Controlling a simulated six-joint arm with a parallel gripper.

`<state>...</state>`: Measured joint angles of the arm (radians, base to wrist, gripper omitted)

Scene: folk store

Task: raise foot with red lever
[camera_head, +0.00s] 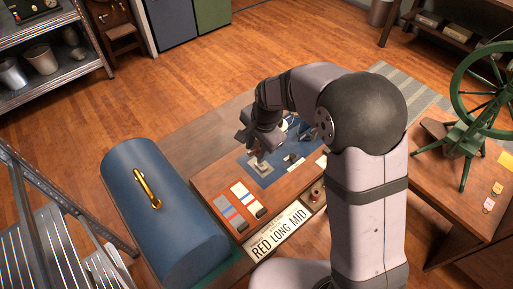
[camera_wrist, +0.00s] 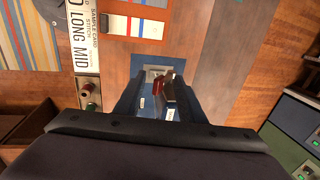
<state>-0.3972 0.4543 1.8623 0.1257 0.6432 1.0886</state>
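My gripper (camera_head: 262,150) reaches down over the blue mat (camera_head: 262,178) on the wooden table in the head view. In the wrist view its two dark fingers (camera_wrist: 158,92) stand apart, with a gap between them. A small red lever (camera_wrist: 158,84) shows in that gap, beside a dark block and above a pale metal plate (camera_wrist: 155,70). I cannot tell whether either finger touches the lever. The foot itself cannot be made out; my gripper and arm hide much of this spot in the head view.
A sign reading "RED LONG MID" (camera_head: 279,232) and two striped sample cards (camera_head: 248,198) lie near the table's front. A blue rounded case (camera_head: 165,215) with a brass handle stands left. A green wheel (camera_head: 478,100) stands on the right-hand table.

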